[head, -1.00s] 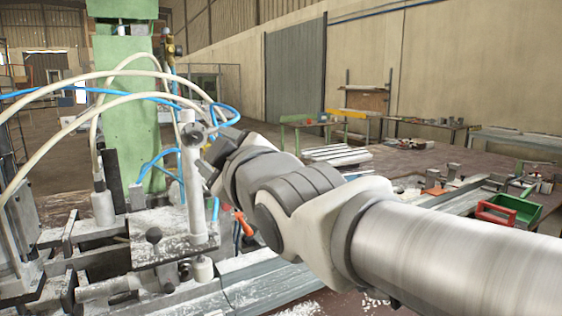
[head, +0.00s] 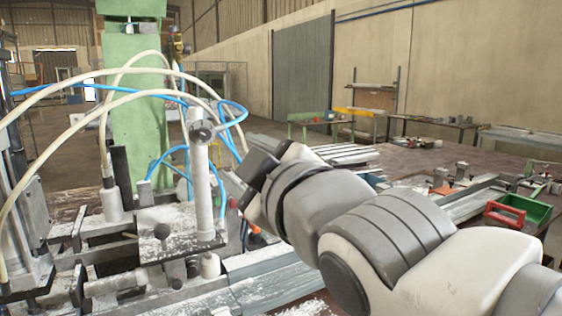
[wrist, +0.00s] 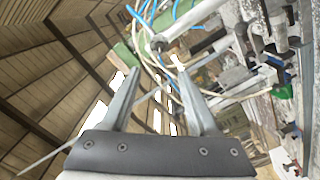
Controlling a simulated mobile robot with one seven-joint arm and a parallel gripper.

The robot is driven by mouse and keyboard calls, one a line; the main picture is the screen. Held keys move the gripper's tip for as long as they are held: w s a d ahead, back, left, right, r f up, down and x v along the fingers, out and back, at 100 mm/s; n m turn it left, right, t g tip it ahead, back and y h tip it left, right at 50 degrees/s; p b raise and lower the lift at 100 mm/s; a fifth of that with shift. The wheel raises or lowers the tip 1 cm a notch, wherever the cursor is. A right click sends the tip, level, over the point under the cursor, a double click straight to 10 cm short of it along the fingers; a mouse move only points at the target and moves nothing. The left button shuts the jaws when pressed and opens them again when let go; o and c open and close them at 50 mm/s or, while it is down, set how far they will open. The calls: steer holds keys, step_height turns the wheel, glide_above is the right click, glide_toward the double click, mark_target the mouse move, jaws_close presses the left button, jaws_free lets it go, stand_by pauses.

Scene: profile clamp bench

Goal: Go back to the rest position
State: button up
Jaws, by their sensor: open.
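My gripper (wrist: 156,72) shows in the wrist view with its two fingers spread apart and nothing between them. The clamp machine stands to the left of my wrist, with a light upright cylinder (head: 201,175) and a dusty metal plate (head: 170,238). In the wrist view the clamp parts lie at the upper right, beyond and to the side of the fingers, apart from them as far as I can tell.
White hoses (head: 80,108) and blue hoses (head: 172,160) loop around the green column (head: 135,120) near my wrist. Metal profiles (head: 265,280) lie below my arm. A green bin with a red handle (head: 520,212) sits on the table at right.

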steer(key=w+d+f+m+g+h+p, duration=0.1)
steer(key=d+f+m+g+h+p, duration=0.15)
steer(key=d+f+m+h, duration=0.45)
steer(key=s+d+f+m+g+h+p, duration=0.2)
steer(key=s+d+f+m+g+p, duration=0.2)
steer(key=d, duration=0.9)
steer(key=s+f+m+g, duration=0.3)
steer(key=s+f+m, duration=0.2)
steer(key=s+f, duration=0.1)
steer(key=shift+s+d+f, duration=0.3)
steer(key=shift+d+f, duration=0.05)
steer(key=shift+f, duration=0.35)
steer(key=shift+a, duration=0.1)
